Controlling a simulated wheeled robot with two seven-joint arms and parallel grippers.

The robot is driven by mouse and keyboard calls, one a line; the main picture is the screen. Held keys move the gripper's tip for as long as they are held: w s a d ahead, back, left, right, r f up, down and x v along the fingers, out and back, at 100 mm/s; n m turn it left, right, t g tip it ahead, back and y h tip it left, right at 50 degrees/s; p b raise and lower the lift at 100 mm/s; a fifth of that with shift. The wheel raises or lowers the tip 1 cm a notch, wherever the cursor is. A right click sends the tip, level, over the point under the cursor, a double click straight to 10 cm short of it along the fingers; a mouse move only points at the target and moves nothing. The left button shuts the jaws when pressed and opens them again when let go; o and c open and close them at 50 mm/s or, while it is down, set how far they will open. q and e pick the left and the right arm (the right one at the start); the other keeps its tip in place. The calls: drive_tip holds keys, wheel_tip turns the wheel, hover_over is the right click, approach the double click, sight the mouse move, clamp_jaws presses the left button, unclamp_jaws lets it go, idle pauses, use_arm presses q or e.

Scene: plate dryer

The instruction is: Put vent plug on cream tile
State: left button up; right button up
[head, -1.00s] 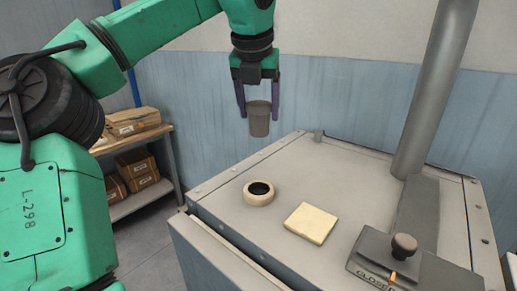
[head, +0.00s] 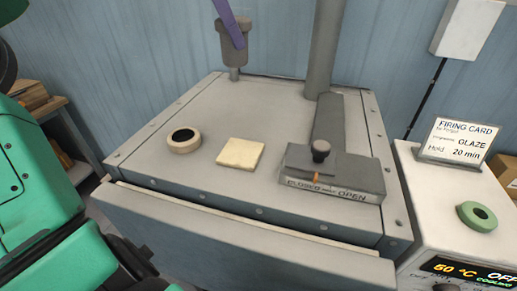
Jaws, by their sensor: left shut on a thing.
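The vent plug (head: 235,54) is a dark grey-brown tapered piece. My left gripper (head: 234,38) is shut on it; only a purple finger shows, and the rest is cut off by the top edge. The plug is upright, in line with the back edge of the grey dryer top in the picture. The cream tile (head: 240,153) is a flat square lying on the dryer top, nearer and lower in the picture than the plug. Nothing lies on the tile. My right gripper is not in view.
A cream ring with a dark opening (head: 184,146) sits left of the tile. A black-knobbed slider (head: 320,152) marked CLOSED and OPEN is to its right, before a grey pipe (head: 325,45). A white control box (head: 420,195) with a firing card (head: 456,141) stands at right.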

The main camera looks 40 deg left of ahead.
use_arm(q)
wheel_tip(320, 180, down, 19)
drive_tip(key=shift+f+b, duration=0.1)
drive_tip(key=shift+b, duration=0.55)
drive_tip(key=shift+f, duration=0.25)
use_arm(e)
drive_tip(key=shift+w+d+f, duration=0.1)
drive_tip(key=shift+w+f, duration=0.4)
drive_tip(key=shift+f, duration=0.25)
use_arm(q)
drive_tip(key=shift+f, duration=0.15)
drive_tip(key=o, duration=1.5)
drive_tip(key=shift+a+r, duration=0.1)
drive_tip(key=shift+r, duration=0.2)
drive_tip(key=v, duration=1.1)
drive_tip(key=shift+r+b, duration=0.35)
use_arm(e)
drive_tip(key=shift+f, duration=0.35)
